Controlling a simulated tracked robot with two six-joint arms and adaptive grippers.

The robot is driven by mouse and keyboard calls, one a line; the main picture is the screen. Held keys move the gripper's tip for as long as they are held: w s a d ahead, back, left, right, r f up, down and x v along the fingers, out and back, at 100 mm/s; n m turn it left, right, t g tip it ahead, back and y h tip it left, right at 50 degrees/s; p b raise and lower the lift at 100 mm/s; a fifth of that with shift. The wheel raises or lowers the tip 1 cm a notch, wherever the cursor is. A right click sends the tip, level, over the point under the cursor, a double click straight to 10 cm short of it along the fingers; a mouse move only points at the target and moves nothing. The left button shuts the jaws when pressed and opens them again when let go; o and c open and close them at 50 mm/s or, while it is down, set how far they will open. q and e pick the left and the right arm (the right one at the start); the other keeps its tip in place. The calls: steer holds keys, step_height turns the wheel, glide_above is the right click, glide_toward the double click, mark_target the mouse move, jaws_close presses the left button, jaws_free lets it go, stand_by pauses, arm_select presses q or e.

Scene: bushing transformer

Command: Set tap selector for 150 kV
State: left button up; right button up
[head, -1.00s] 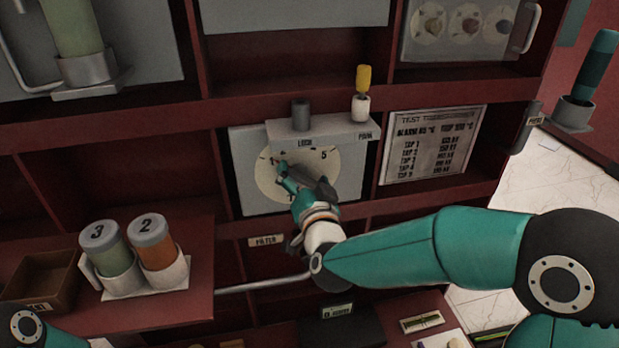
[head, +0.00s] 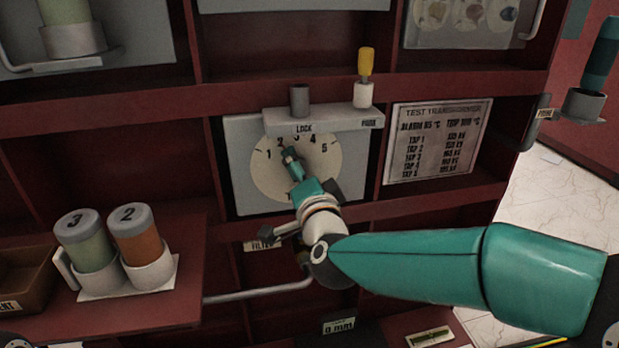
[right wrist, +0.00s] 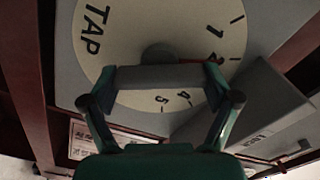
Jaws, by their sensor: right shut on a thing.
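The tap selector dial (head: 262,185) is a cream disc on a grey panel, marked 1 to 5. My right gripper (head: 291,158) is in front of it, its tip just below the 2 and 3. In the right wrist view the right gripper (right wrist: 160,85) is shut on the grey selector knob (right wrist: 160,77), one finger at each end. A red pointer tip (right wrist: 216,59) shows beside one finger, past the 1; the 2 is hidden there. A plaque (head: 436,141) lists taps and kV values in small, blurred print.
A grey ledge (head: 325,119) above the dial has an empty dark LOCK socket (head: 299,100) and a yellow-handled pin (head: 366,66) in the white PARK socket. Canisters 3 (head: 82,240) and 2 (head: 138,232) stand at left. A rail (head: 255,291) runs below.

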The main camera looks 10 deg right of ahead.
steer(key=shift+f, duration=0.3)
steer(key=o, duration=0.9)
steer(key=shift+w, duration=0.1)
steer(key=shift+r, duration=0.1)
steer(key=shift+r, duration=0.1)
steer(key=s, duration=1.2)
